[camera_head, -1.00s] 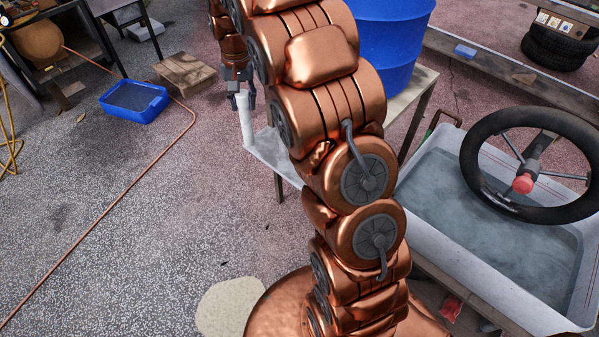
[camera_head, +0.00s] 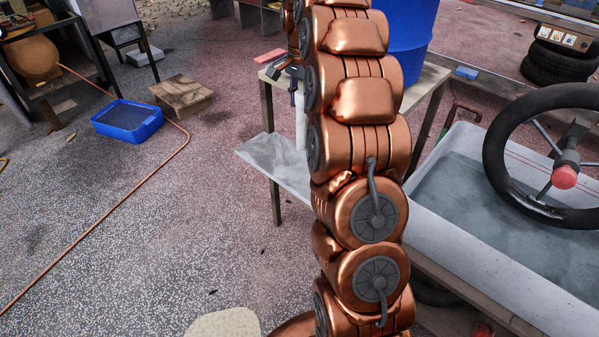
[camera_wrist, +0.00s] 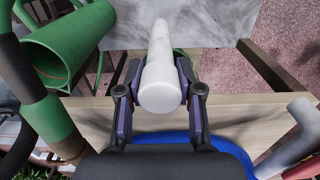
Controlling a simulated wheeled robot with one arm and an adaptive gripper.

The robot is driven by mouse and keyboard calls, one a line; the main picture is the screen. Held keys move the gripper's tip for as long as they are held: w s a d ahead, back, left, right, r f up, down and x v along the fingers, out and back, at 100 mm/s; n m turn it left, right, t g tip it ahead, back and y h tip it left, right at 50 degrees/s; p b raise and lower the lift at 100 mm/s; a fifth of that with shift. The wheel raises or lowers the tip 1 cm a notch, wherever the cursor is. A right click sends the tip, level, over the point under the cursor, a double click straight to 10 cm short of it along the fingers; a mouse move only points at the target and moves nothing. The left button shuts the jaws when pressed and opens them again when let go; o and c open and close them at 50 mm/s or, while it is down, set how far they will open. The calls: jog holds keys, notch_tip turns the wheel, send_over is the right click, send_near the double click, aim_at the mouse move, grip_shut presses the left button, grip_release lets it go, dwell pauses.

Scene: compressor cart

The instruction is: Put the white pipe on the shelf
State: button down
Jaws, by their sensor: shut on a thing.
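The white pipe (camera_head: 301,130) hangs upright under my gripper (camera_head: 295,88), beside the near side of the table. In the wrist view the pipe (camera_wrist: 162,70) runs away from the camera between the fingers of my gripper (camera_wrist: 159,82), which are shut on it. The shelf is the grey lower board (camera_head: 262,158) of the table; it also shows in the wrist view (camera_wrist: 222,22) beyond the pipe. The pipe's lower end appears over or at this board. I cannot tell whether it touches. My copper arm hides part of the shelf.
The table's wooden top (camera_head: 428,82) bears a blue barrel (camera_head: 405,40); its edge (camera_wrist: 235,112) lies close to my fingers. A green pipe (camera_wrist: 68,45) is near on the left. A grey tub (camera_head: 470,200) with a steering wheel stands right. Floor to the left is mostly clear.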

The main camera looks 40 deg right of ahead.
aim_at(302, 131)
jog(key=shift+d+f, duration=0.1)
jog(key=shift+f, duration=5.05)
jog(key=c, duration=0.7)
grip_release()
jog(key=shift+c, duration=0.2)
notch_tip(302, 131, up, 12)
jog(key=shift+r, duration=0.15)
